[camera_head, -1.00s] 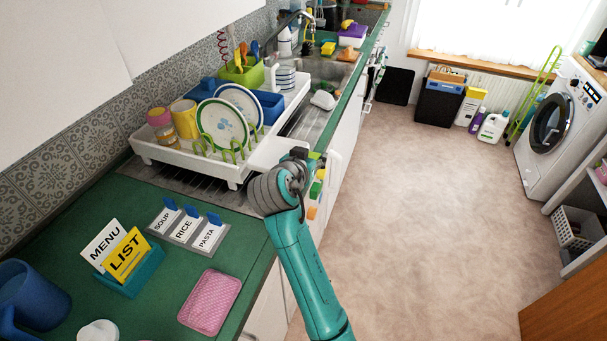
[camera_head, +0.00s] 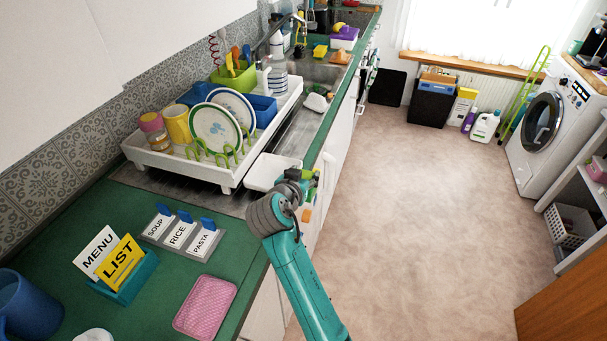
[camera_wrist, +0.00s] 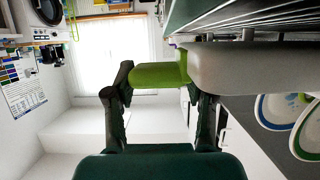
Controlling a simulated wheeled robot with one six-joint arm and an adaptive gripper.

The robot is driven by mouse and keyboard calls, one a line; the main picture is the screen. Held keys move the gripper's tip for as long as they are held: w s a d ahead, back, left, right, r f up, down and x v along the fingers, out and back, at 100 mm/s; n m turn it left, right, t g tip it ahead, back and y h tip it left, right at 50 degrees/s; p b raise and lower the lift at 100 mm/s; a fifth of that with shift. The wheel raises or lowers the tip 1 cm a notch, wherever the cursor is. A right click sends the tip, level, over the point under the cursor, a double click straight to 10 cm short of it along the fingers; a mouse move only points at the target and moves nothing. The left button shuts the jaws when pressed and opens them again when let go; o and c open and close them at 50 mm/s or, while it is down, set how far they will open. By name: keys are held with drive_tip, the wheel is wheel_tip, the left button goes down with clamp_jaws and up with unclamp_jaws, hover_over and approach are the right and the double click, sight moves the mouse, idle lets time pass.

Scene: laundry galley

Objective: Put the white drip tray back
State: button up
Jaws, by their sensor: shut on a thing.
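The white drip tray (camera_head: 268,172) is flat and level at the right side of the white dish rack (camera_head: 195,170), near the counter's front edge. In the wrist view the tray (camera_wrist: 240,70) is a pale slab with a green tab (camera_wrist: 155,75) at its end. My gripper (camera_head: 304,180) is at the tray's right end. In the wrist view its fingers (camera_wrist: 158,82) are shut on the green tab. I cannot tell whether the tray's left edge is under the rack or beside it.
The rack holds plates (camera_head: 215,130), cups and a blue container. A ribbed metal drainboard (camera_head: 290,140) and the sink lie behind. Labelled tags (camera_head: 180,234), a menu holder (camera_head: 125,277) and a pink dish (camera_head: 206,306) stand on the near counter. The floor (camera_head: 410,220) is clear.

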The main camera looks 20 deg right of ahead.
drive_tip(key=shift+f, duration=0.3)
drive_tip(key=shift+s+f, duration=0.1)
drive_tip(key=shift+f, duration=0.25)
drive_tip(key=o, duration=1.5)
drive_tip(key=shift+f, duration=0.1)
drive_tip(key=shift+r, duration=0.4)
drive_tip(key=r+v, duration=0.1)
drive_tip(key=v, duration=1.1)
